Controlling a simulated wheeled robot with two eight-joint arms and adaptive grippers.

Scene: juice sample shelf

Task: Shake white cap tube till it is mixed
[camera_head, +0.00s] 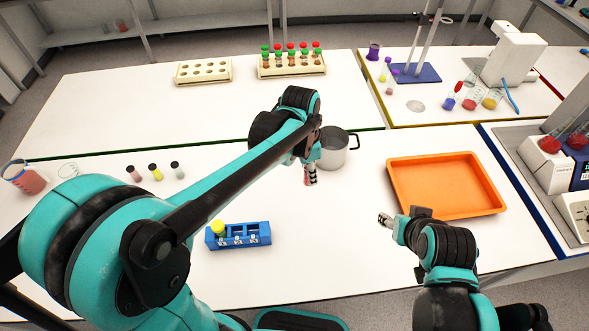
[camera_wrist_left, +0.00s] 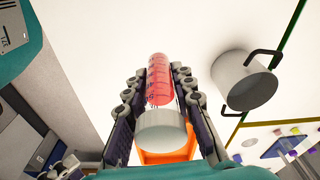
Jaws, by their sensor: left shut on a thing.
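My left gripper (camera_wrist_left: 165,115) is shut on the white cap tube (camera_wrist_left: 160,80), with its jaws on either side of the tube. The tube holds red or pink liquid, and its white cap (camera_wrist_left: 162,132) faces the wrist camera. In the head view the tube's red part (camera_head: 310,176) hangs below my left gripper (camera_head: 307,160), above the table just left of the metal pot. The cap is hidden there. I cannot tell how evenly the liquid is mixed. My right gripper (camera_head: 385,220) is near the orange tray's left side; its jaw opening is too small to judge.
A metal pot (camera_head: 334,150) stands close beside the held tube. An orange tray (camera_head: 398,188) lies to the right. A blue rack (camera_head: 238,244) with a yellow-capped item is in front. Tube racks (camera_head: 203,80) stand at the back. A beaker (camera_head: 24,180) stands at far left.

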